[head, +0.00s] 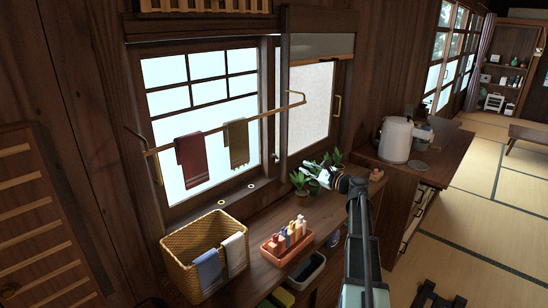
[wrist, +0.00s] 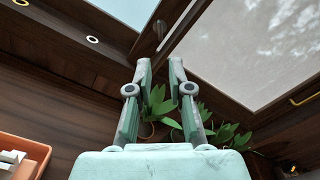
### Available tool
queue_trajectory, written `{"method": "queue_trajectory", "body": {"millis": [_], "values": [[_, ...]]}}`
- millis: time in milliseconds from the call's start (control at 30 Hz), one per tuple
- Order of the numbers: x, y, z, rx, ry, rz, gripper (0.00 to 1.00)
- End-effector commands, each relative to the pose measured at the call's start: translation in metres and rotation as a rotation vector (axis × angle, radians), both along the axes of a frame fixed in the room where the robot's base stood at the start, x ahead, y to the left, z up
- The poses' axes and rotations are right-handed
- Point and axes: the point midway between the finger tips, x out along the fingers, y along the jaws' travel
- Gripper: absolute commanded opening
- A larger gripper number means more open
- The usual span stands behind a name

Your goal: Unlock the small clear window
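The clear window (head: 187,98) with dark grid bars is at the left of the head view. A frosted pane (head: 308,108) stands to its right. In the wrist view the clear pane (wrist: 128,8) is at the top and the frosted pane (wrist: 255,45) at the right. A small dark knob-like piece (wrist: 160,31) sits on the frame between them; I cannot tell if it is the lock or its state. My gripper (head: 312,170) is above the counter by the plants. Its fingertips (wrist: 160,65) are apart and empty, pointing toward the frame, short of the knob.
A brass rail (head: 222,127) with two towels crosses the window. Potted plants (head: 300,181) are close to my gripper. A wicker basket (head: 190,255), an orange bottle tray (head: 272,248) and a white kettle (head: 396,139) stand on the counters.

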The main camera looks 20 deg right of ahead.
Motion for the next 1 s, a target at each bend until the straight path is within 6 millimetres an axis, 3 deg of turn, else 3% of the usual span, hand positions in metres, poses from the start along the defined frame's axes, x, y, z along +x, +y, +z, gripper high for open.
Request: {"method": "queue_trajectory", "body": {"millis": [600,800,1000], "values": [[0.11,0.046,0.002,-0.002,0.0,0.002,0.2],[0.134,0.058,0.001,-0.002,0.0,0.001,0.2],[0.145,0.063,0.0,-0.004,-0.001,0.001,0.2]]}}
